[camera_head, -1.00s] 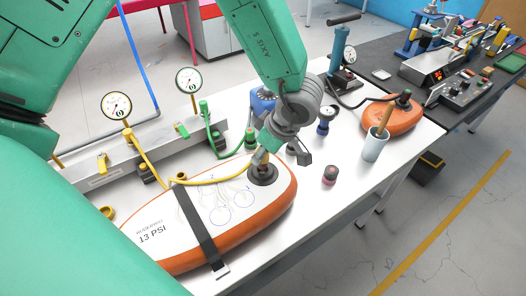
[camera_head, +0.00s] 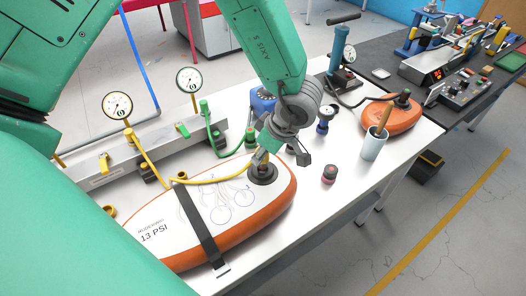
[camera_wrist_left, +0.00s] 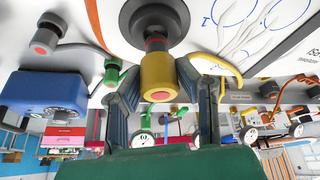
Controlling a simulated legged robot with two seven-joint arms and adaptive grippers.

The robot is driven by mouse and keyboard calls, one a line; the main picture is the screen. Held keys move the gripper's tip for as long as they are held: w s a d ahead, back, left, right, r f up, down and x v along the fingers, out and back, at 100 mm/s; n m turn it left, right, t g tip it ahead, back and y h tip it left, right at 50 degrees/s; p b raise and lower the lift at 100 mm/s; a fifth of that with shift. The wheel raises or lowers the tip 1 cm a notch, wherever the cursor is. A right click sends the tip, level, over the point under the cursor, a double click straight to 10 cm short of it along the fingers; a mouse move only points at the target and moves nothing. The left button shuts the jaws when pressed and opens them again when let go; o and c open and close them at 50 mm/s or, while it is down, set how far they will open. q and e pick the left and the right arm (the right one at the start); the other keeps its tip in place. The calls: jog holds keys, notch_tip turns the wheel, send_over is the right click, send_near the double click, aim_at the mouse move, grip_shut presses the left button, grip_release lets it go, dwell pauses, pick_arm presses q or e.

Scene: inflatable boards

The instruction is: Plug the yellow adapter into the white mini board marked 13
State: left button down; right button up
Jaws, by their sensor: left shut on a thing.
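The white mini board (camera_head: 165,222) with orange sides and the mark 13 PSI lies on the table, a dark strap across it. Its round black valve (camera_head: 262,173) is at the right end; it also shows in the left wrist view (camera_wrist_left: 130,22). The yellow adapter (camera_wrist_left: 157,76), on a yellow hose (camera_head: 215,181), is at the valve, in line with it. I cannot tell whether it is fully seated. My left gripper (camera_head: 262,157) is shut on the adapter, with one finger on each side in the wrist view (camera_wrist_left: 160,92). My right gripper is not in view.
Pressure gauges (camera_head: 117,105) stand on a grey manifold (camera_head: 105,170) behind the board. A green hose (camera_head: 208,140), a blue device (camera_head: 262,99), a dark red-banded cap (camera_head: 329,174) and a cup (camera_head: 373,146) stand nearby. An orange board (camera_head: 390,116) lies at the right.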

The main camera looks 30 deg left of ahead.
pick_arm(q)
jog(key=shift+f+b, duration=0.5)
jog(key=shift+f, duration=0.7)
jog(key=c, duration=1.1)
grip_release()
jog(key=v, duration=1.2)
jog(key=shift+f, duration=0.15)
